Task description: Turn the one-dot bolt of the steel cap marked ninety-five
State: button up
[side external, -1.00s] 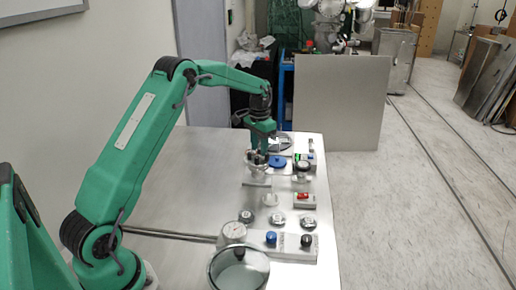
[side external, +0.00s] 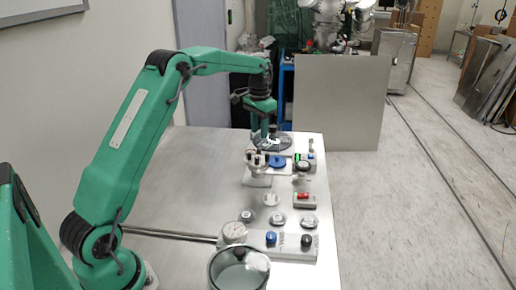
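My gripper (side external: 264,140) points down at the far end of the steel table, in front of or over a dark round disc (side external: 284,143). Its fingers are too small to tell open from shut, and contact with the disc cannot be made out. Several round steel pieces stand nearer the camera, among them a pale one (side external: 271,199), a left one (side external: 246,216), a middle one (side external: 278,220) and a right one (side external: 308,222). No number or dot marking is readable, so I cannot tell which is the cap marked ninety-five or which is its bolt.
A pale stand with dark-topped posts (side external: 258,162) is just nearer than my gripper, beside a blue disc (side external: 278,161). A red-topped box (side external: 304,201), blue knob (side external: 271,238), black knob (side external: 306,240), gauge (side external: 233,232) and glass-lidded pot (side external: 238,272) follow. The table's left is clear.

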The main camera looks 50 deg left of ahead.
aim_at(259, 148)
jog(key=shift+r, duration=0.55)
jog(key=n, duration=0.6)
jog(key=shift+f, duration=0.35)
jog(key=shift+f, duration=0.1)
jog(key=shift+f, duration=3.8)
jog(key=shift+c, duration=0.2)
grip_shut()
